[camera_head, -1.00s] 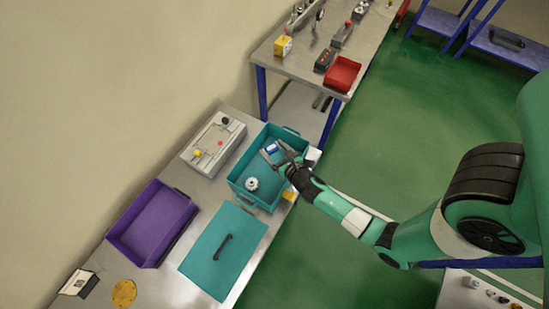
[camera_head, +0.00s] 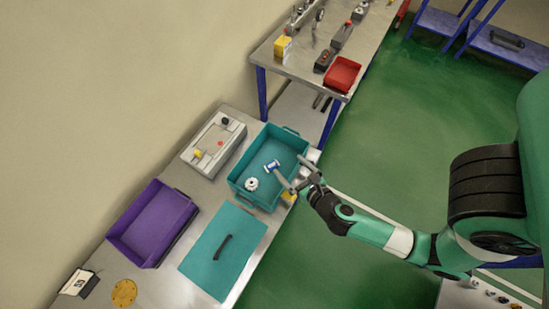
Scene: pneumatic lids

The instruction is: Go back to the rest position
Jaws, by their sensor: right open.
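My right gripper (camera_head: 298,179) is open and empty over the right wall of the teal bin (camera_head: 290,149). Its arm comes in from the right. In the bin lie a white round part (camera_head: 251,184) and a small blue and white part (camera_head: 271,166), with the gripper apart from both. My left gripper is not in view.
A teal lid (camera_head: 205,248) with a dark handle lies in front of the bin. A purple bin (camera_head: 152,222) and a grey panel box (camera_head: 214,141) stand along the wall side. A red tray (camera_head: 342,75) sits on the far table. Green floor to the right is open.

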